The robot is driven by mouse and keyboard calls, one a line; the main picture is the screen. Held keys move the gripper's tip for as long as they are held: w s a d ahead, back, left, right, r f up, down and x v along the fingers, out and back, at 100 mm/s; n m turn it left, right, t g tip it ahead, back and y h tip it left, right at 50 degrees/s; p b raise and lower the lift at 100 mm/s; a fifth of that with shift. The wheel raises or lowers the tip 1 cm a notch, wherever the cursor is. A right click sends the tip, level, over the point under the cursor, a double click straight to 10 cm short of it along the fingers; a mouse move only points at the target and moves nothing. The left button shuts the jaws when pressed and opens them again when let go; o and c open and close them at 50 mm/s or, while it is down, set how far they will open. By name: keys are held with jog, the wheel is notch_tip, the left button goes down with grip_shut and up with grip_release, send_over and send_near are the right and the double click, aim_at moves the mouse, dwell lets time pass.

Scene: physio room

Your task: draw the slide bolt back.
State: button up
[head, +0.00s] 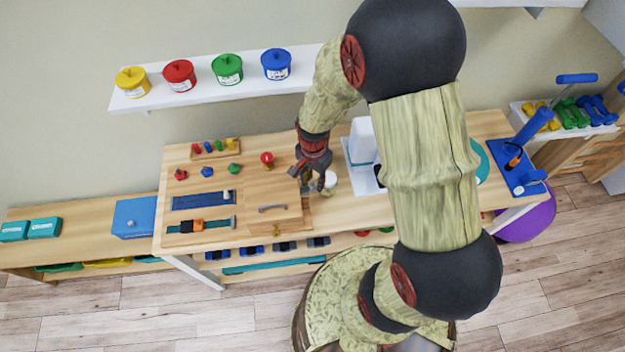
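My gripper (312,188) points down at the panel's right edge. Small metal parts, perhaps the slide bolt (305,190), show just below my fingers. They are too small and too covered to tell how far the bolt is drawn or whether my fingers touch it. The finger gap is not clear. A small white round thing (330,179) stands just right of my gripper.
Left of the panel lie a blue strip (203,200) and a teal strap (200,226). A white stand (362,145) is to the right. A shelf (205,93) with several lidded pots hangs above.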

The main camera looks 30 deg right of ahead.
aim_at(313, 183)
jog(key=shift+o, duration=0.4)
jog(key=shift+a, duration=0.1)
jog(key=shift+r, duration=0.2)
notch_tip(313, 183, up, 12)
jog(key=shift+f, duration=0.2)
dwell(0.4)
jog(key=s+a+r+n+t+b, duration=0.3)
jog(key=s+r+n+t+b, duration=0.2)
jog(key=s+r+n+b, duration=0.5)
jog(key=shift+s+a+r+n+t, duration=0.25)
jog(key=shift+s+r+n, duration=0.3)
jog(key=shift+s+n, duration=0.75)
